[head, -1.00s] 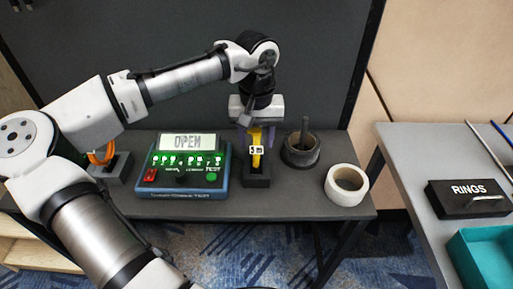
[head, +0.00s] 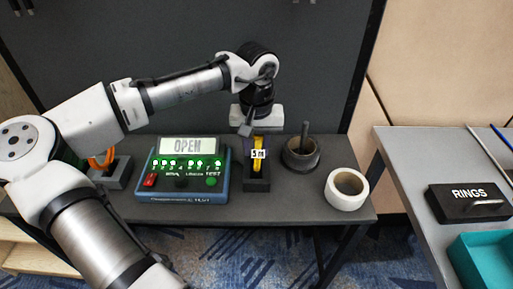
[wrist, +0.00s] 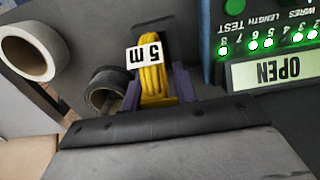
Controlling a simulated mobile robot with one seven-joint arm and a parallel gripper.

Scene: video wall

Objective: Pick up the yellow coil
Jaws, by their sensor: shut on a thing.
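The yellow coil (head: 258,163) carries a white "5 m" label. It stands upright in a dark slotted holder (head: 257,185) on the grey bench. In the wrist view the coil (wrist: 153,82) sits between the two purple fingers of my gripper (wrist: 158,84). My gripper, also in the head view (head: 259,142), reaches down from above and is shut on the coil. The coil's lower part is hidden in the holder in the head view.
A tester (head: 181,179) reading "OPEN" stands close left of the holder. An orange coil (head: 103,160) is in another holder at far left. A dark pot with a rod (head: 301,157) and a white roll (head: 346,189) are on the right. A side table (head: 420,150) holds a "RINGS" box (head: 470,203).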

